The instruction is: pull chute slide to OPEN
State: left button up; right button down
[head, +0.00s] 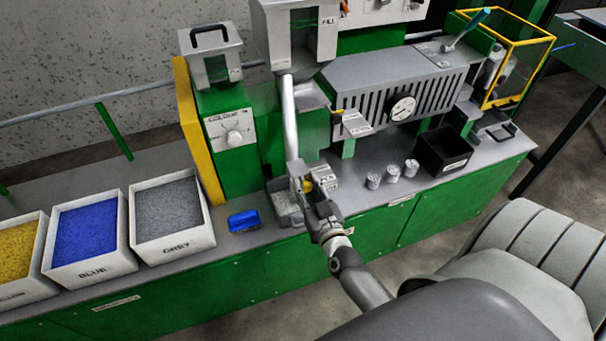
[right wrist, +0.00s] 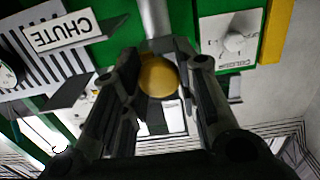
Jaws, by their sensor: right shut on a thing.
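My right gripper (head: 309,188) reaches in at the lower end of a pale pipe (head: 289,115) that comes down from the hopper (head: 297,45). In the right wrist view its two dark fingers (right wrist: 153,75) are shut on a round yellow knob (right wrist: 158,77), one finger on each side. I take this knob to be the chute slide's handle. The slide plate behind it is mostly hidden by the fingers, and I cannot read its position. A plate labelled CHUTE (right wrist: 60,33) shows upside down in the right wrist view. My left gripper is not in view.
A grey tray (head: 289,220) stands below the pipe, with a blue scoop (head: 244,221) to its left. Open bins of yellow, blue (head: 118,262) and grey (head: 204,242) granules stand further left. Several metal cups (head: 373,181) and a black box (head: 432,165) stand to the right.

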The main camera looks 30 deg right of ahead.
jog(key=shift+f, duration=0.15)
jog(key=c, duration=1.1)
grip_release()
jog(key=shift+s, duration=0.2)
jog(key=v, duration=1.2)
jog(key=shift+a, duration=0.15)
